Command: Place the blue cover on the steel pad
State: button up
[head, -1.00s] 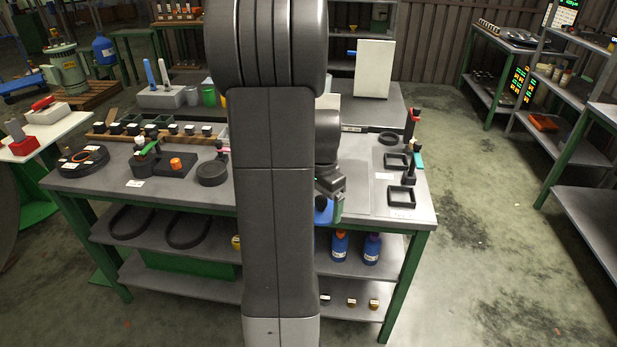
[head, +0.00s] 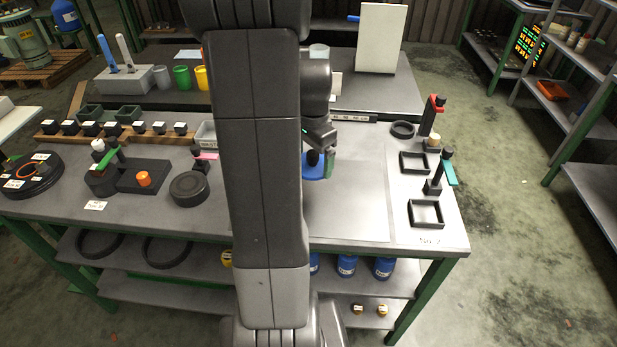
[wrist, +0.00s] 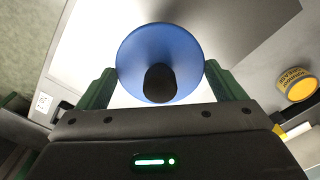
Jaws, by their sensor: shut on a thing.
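The blue cover is a round disc with a black knob, seen in the wrist view (wrist: 160,45) and the head view (head: 313,172). My gripper (wrist: 160,85) is shut on it, with a green finger at either side of the disc. In the head view my gripper (head: 321,163) holds the cover over the bench, near the left part of the steel pad. The steel pad (head: 350,205) is a flat, light grey sheet on the bench top. My arm hides its left part. I cannot tell how high the cover is above it.
Square black frames (head: 425,213), a black ring (head: 402,129) and small upright tools stand on the bench right of the pad. A black round part (head: 189,188) and a dark block with an orange knob (head: 143,179) lie to the left. The pad's visible surface is clear.

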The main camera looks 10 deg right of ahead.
aim_at(312, 193)
notch_tip(312, 193, down, 10)
jog(key=shift+s+r, duration=0.1)
jog(key=shift+r, duration=0.1)
dwell(0.3)
jog(key=shift+f, duration=0.15)
jog(key=o, duration=1)
jog(key=shift+c, duration=0.2)
notch_tip(312, 193, up, 12)
jog(key=shift+r, duration=0.15)
